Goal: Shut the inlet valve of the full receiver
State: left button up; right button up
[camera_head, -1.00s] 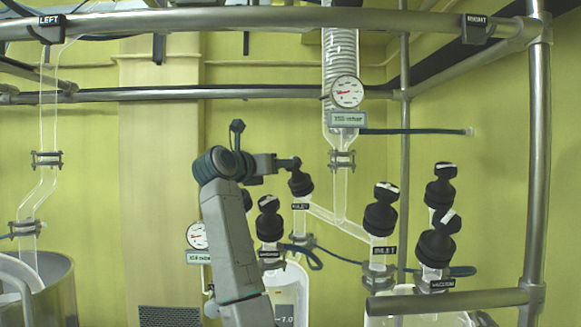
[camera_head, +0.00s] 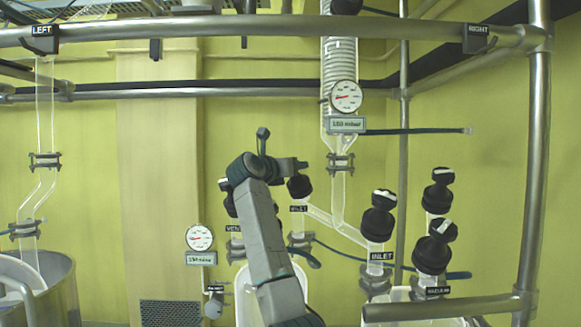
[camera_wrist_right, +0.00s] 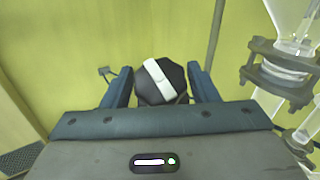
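The black knob of the inlet valve (camera_head: 299,187) on the left branch of the glass fork shows just below the end of my right gripper (camera_head: 301,165). In the right wrist view a black knob with a white bar across its top (camera_wrist_right: 160,80) sits between the two blue fingers of my right gripper (camera_wrist_right: 160,85). The other inlet valve (camera_head: 378,215), with a white bar on top, is free on the right branch. The receivers' fill levels cannot be told. My left gripper is not in view.
The left receiver (camera_head: 244,300) is partly behind my arm. Two more black-knobbed valves (camera_head: 438,190) (camera_head: 433,250) stand at the right. The condenser (camera_head: 340,60), its gauge (camera_head: 346,96) and a metal frame rail (camera_head: 270,22) are close by.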

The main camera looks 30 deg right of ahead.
jog(key=c, duration=0.6)
jog(key=m+g+p, duration=0.1)
jog(key=m, duration=0.1)
jog(key=m+g+h+p, duration=0.1)
jog(key=g+p, duration=0.1)
jog(key=m+g+p, duration=0.1)
jog(key=m+g, duration=0.1)
jog(key=shift+r+m+h+p, duration=0.25)
jog(key=shift+m+h+p, duration=0.05)
jog(key=shift+f+m+g, duration=0.15)
jog(key=shift+m+g, duration=0.25)
jog(key=shift+g, duration=0.1)
jog(key=shift+f, duration=0.1)
jog(key=o, duration=1)
jog(key=shift+a, duration=0.15)
